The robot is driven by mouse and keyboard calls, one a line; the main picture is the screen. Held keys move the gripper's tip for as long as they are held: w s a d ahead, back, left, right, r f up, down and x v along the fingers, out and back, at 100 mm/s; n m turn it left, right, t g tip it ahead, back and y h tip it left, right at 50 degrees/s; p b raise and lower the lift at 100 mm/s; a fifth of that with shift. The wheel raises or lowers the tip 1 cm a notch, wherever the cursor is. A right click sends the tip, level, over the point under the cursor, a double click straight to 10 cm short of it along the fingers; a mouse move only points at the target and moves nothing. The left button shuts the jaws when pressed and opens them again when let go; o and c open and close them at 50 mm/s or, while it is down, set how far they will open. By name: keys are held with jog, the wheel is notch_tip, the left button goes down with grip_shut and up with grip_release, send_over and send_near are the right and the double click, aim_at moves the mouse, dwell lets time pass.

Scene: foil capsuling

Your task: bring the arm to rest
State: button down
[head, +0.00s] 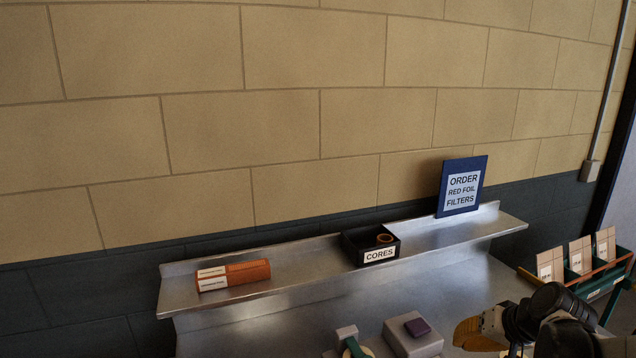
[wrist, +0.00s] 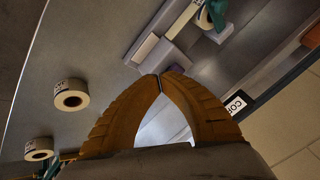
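My gripper (head: 470,334) is at the lower right of the head view, above the bench and to the right of a grey block with a purple pad (head: 417,327). In the wrist view my gripper (wrist: 160,78) has two orange ribbed fingers that meet at the tips. Nothing shows between them. The view through the fingers shows only a pale surface.
A steel shelf (head: 300,281) holds orange boxes (head: 234,275), a black CORES tray (head: 350,247) and a blue order sign (head: 462,186). A green crate (head: 598,291) with cartons stands right. White rolls (wrist: 71,95) lie left in the wrist view.

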jog(key=s+a+r+n+h+b, duration=0.2)
jog(key=s+a+b, duration=0.3)
jog(key=s+a, duration=0.8)
jog(key=s+n+h, duration=0.1)
jog(key=s, duration=0.2)
jog(key=shift+s+a+t+b, duration=0.25)
jog(key=shift+s+t+b, duration=0.05)
jog(key=shift+s+b, duration=0.1)
